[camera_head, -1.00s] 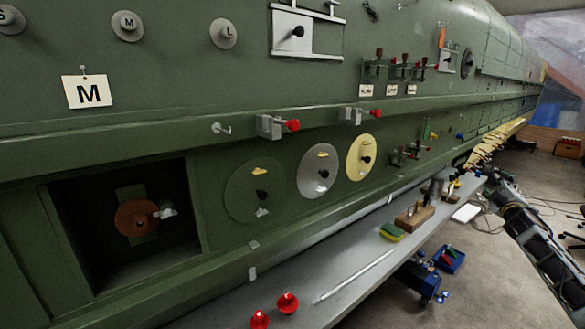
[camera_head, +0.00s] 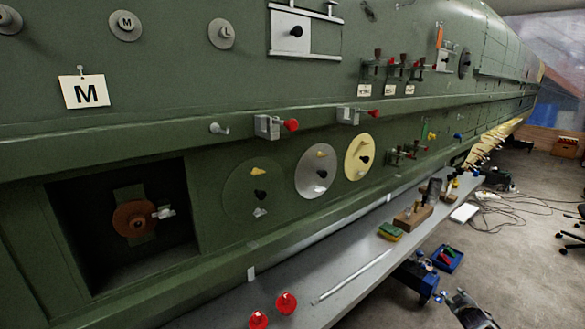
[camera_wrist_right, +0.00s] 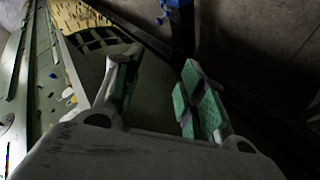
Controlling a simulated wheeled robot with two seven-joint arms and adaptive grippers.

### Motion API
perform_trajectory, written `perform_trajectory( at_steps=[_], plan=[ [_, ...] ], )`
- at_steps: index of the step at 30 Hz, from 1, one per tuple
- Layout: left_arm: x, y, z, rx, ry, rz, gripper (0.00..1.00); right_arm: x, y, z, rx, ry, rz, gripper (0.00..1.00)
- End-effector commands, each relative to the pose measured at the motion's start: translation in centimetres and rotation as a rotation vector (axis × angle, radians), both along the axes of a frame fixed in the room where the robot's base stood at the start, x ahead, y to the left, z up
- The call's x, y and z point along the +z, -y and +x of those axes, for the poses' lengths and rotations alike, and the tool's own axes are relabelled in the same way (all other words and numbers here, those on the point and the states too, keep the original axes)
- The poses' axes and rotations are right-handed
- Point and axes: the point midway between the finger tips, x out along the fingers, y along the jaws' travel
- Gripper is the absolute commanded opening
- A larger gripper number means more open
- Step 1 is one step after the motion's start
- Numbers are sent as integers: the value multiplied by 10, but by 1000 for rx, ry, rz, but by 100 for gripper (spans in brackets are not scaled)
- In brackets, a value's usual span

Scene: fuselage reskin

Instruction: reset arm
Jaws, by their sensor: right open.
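My right gripper (camera_wrist_right: 155,95) is open in the right wrist view, with its green finger pads apart and nothing between them. In the head view, part of my right arm (camera_head: 470,310) shows at the bottom right edge, over the floor and clear of the bench. My left gripper is in neither view. The green fuselage wall (camera_head: 120,155) fills the left and middle of the head view.
A grey bench (camera_head: 340,285) runs along the wall. It bears red cones (camera_head: 286,303), a rod (camera_head: 350,277), a sponge (camera_head: 390,231) and a wooden block (camera_head: 412,216). A blue bin (camera_head: 447,259) stands right of the bench. Cables (camera_head: 500,210) lie on the otherwise fairly open floor.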

Motion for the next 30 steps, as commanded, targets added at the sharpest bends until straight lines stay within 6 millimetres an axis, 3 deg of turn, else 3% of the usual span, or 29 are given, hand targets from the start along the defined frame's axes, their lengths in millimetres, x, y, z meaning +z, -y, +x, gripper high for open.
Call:
perform_trajectory(
  at_steps=[3, 15, 24, 30],
  plan=[
    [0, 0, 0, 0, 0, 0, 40, -50, -19, -26, -9, -56, 48, 41],
    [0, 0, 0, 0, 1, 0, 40, -189, -89, -124, -36, -233, 178, 41],
    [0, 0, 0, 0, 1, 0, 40, -276, -151, -214, -44, -368, 258, 41],
    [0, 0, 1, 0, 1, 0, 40, -323, -197, -278, -47, -453, 312, 41]
  ],
)
